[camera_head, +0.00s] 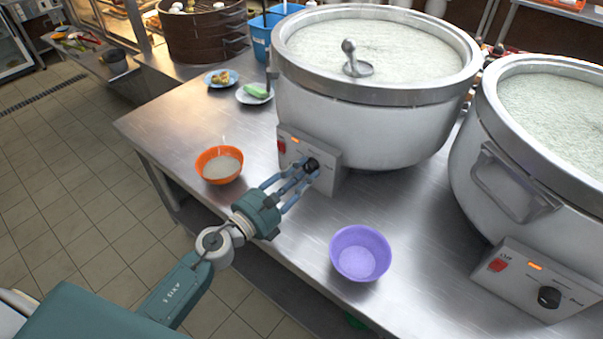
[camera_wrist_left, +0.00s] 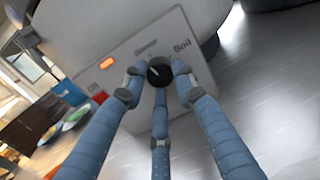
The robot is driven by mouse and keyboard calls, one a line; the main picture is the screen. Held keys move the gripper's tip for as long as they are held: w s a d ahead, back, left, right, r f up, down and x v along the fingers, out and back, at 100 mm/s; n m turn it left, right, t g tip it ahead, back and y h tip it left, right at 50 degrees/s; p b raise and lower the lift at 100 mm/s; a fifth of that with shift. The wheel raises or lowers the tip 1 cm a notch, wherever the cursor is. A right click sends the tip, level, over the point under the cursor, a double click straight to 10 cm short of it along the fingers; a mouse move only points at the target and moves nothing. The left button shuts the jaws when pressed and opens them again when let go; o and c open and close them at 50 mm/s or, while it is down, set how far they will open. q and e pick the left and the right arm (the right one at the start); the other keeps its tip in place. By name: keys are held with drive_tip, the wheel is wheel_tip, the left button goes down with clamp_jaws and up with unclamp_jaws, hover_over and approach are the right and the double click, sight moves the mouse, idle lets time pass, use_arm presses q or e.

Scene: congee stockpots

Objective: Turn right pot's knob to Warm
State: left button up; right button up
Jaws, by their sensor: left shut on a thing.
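Two white stockpots stand on the steel counter: a left pot (camera_head: 350,125) and a right pot (camera_head: 470,165). The right pot's control panel (camera_head: 515,285) has a lit orange light, a red switch and a black knob (camera_head: 549,297); nothing touches this knob. My left gripper (camera_head: 303,170) is at the left pot's panel, its blue fingers shut around that pot's black knob (camera_head: 311,165). In the left wrist view the fingertips close on this knob (camera_wrist_left: 160,71), with "Boil" printed to its upper right. A small pale mark shows on the knob face. My right gripper is out of view.
A purple bowl (camera_head: 360,254) stands on the counter between the two panels, near the front edge. An orange bowl (camera_head: 219,165) is left of my gripper. A ladle (camera_head: 350,60) is in the left pot. Small plates (camera_head: 243,97) sit behind.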

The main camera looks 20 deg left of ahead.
use_arm(q)
drive_tip(key=n, duration=0.6)
drive_tip(key=shift+n, duration=0.3)
drive_tip(key=n+p, duration=0.1)
drive_tip(key=n, duration=0.4)
drive_tip(key=shift+r+t, duration=0.1)
drive_tip(key=shift+t, duration=0.3)
drive_tip(key=shift+n, duration=0.4)
drive_tip(key=o, duration=1.1)
drive_tip(key=shift+w+d, duration=0.1)
drive_tip(key=shift+o, duration=0.2)
drive_tip(key=v, duration=1.2)
drive_tip(key=shift+d, duration=0.1)
